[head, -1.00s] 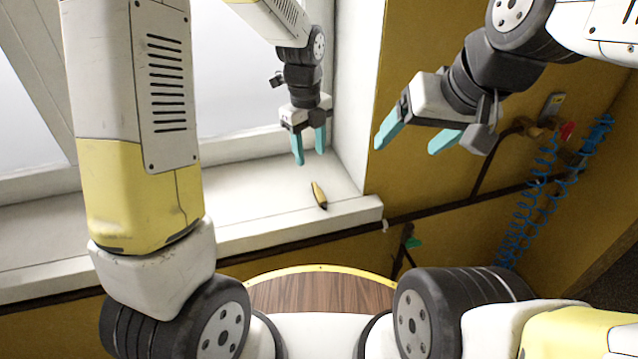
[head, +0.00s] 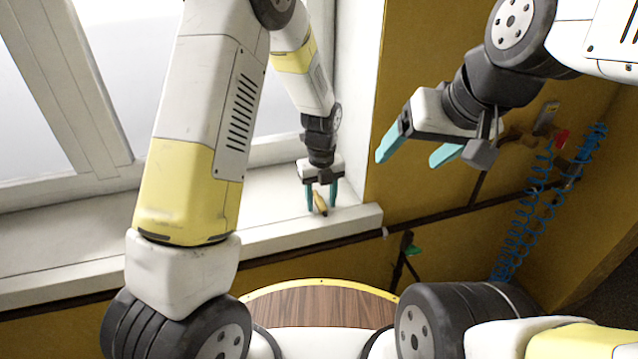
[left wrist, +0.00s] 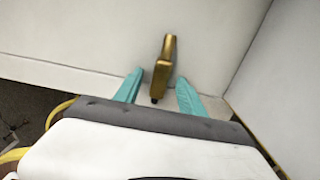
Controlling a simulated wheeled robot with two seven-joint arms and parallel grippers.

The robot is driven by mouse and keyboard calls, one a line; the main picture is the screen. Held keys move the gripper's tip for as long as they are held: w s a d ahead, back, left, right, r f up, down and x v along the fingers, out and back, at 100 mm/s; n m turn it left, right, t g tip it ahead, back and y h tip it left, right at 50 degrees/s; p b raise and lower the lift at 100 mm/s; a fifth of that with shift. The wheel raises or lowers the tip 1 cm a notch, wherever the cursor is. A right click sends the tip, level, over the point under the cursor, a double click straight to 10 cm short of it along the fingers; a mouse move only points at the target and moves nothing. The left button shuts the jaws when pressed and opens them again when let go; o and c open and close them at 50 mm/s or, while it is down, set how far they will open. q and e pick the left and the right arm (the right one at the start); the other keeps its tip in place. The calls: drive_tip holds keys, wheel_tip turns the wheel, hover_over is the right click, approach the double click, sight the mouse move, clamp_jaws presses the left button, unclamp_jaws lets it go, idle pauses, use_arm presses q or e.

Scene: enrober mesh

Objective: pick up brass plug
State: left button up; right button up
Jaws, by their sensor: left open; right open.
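The brass plug (head: 320,204) lies on the white window sill (head: 262,228), near the sill's right end. It is gold-coloured with a dark tip. My left gripper (head: 321,204) is open above the sill, with its teal fingers on either side of the plug. In the left wrist view, the plug (left wrist: 164,68) shows between the two open fingertips (left wrist: 160,85), apart from both in the picture. Whether the fingers reach down to the sill I cannot tell. My right gripper (head: 415,150) is open and empty, in front of the ochre wall, away from the plug.
A white window reveal stands just right of the plug. A dark pipe (head: 430,217) runs along the ochre wall (head: 425,60), with a green-handled valve (head: 408,246). Blue coiled hoses (head: 530,220) hang at the right. The sill left of the plug is clear.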

use_arm(q)
clamp_jaws()
drive_tip(key=shift+r, duration=0.1)
idle(0.3)
